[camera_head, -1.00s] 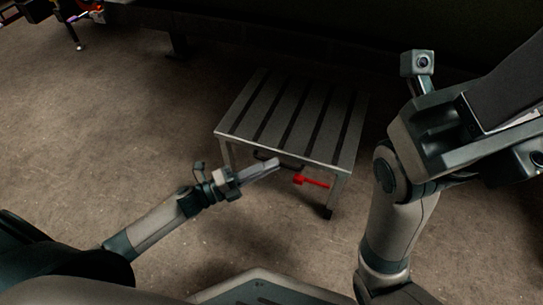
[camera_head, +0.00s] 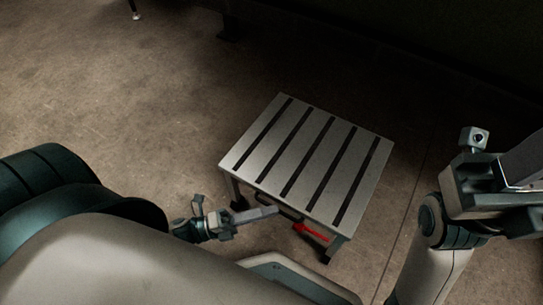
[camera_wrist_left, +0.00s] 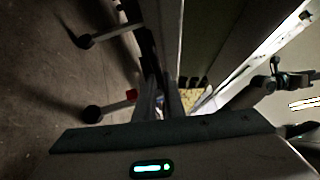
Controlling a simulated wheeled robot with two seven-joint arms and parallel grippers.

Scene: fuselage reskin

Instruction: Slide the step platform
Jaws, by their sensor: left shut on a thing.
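The step platform (camera_head: 305,158) is a low grey metal stand with dark slots across its top, standing on the floor in the middle of the head view. A dark handle bar (camera_head: 291,212) is on its near side, beside a red lever (camera_head: 312,233). My left gripper (camera_head: 274,210) is at this near side, shut on the handle, though the contact is small and dark. In the left wrist view the gripper's fingers (camera_wrist_left: 160,105) point at the platform, with the red lever (camera_wrist_left: 131,95) to their left. My right wrist (camera_head: 480,190) is at the right; its fingertips cannot be made out.
The bare floor (camera_head: 140,110) is open to the left of the platform. A large dark structure (camera_head: 400,60) runs along the back, with a foot (camera_head: 229,28) on the floor. A thin floor line (camera_head: 408,210) lies to the platform's right.

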